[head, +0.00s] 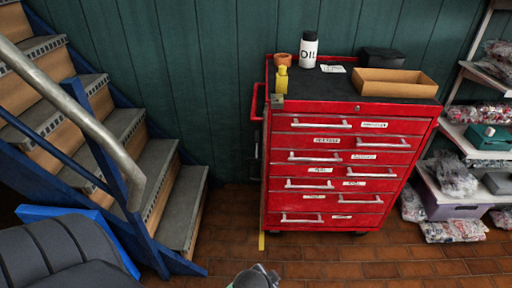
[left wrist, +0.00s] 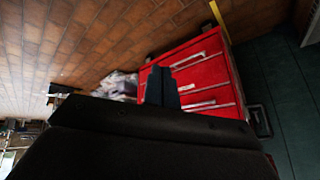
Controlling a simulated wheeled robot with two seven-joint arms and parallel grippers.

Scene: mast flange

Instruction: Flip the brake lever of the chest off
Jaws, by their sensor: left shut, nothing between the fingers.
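The red chest (head: 340,165) stands against the green wall in the head view, its drawers shut. It also shows tilted in the left wrist view (left wrist: 205,75). I cannot make out a brake lever for certain. A thin yellow strip (head: 262,241) shows low at the chest's front left corner, and a yellow strip shows in the left wrist view (left wrist: 216,13). My left gripper (left wrist: 163,86) is shut and empty, its dark fingers in front of the chest in that view, apart from it. My right gripper is not seen.
A staircase (head: 130,135) with a blue side is on the left. Shelves (head: 475,135) with wrapped goods stand on the right. A bottle (head: 308,50) and an open box (head: 395,82) are on the chest. A grey-green thing (head: 250,279) shows at the bottom edge.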

